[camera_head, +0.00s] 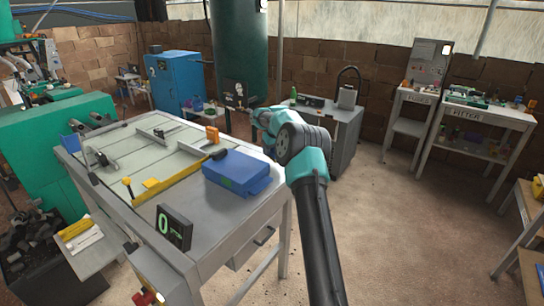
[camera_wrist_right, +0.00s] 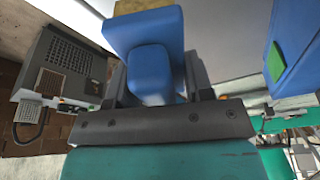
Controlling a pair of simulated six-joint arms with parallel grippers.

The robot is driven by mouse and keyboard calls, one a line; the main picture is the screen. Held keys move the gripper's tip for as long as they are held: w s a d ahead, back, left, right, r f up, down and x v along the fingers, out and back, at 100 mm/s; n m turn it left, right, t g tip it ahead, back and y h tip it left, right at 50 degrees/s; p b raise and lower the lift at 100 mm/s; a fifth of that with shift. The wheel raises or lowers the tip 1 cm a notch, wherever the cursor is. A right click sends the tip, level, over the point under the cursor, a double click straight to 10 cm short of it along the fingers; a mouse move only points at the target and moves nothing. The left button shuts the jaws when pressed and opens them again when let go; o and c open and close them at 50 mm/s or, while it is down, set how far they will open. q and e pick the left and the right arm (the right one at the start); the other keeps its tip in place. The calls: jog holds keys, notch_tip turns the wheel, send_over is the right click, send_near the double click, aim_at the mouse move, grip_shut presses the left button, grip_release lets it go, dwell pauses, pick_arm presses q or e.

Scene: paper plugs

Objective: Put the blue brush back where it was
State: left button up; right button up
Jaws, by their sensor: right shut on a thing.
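The blue brush (camera_wrist_right: 145,35) fills the upper middle of the right wrist view, with a tan strip that looks like bristles at its far edge. My right gripper (camera_wrist_right: 156,78) is shut on its blue body, one dark finger on each side. In the head view my right arm comes in from the bottom and its gripper (camera_head: 262,117) points away beyond the right end of the workbench (camera_head: 215,223). The brush cannot be made out there, hidden by my wrist. My left gripper is not in view.
A blue box (camera_head: 236,170) sits on the workbench beside a yellow rail (camera_head: 178,180). A digital display (camera_head: 174,227) stands at the front edge. A grey bench (camera_head: 335,117) stands behind my wrist. Floor to the right is open, with a white table (camera_head: 485,115) farther back.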

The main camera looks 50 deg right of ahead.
aim_at(272, 155)
jog(key=shift+f, duration=1.45)
jog(key=shift+f, duration=0.1)
jog(key=o, duration=0.9)
jog(key=v, duration=1.2)
jog(key=shift+s, duration=0.1)
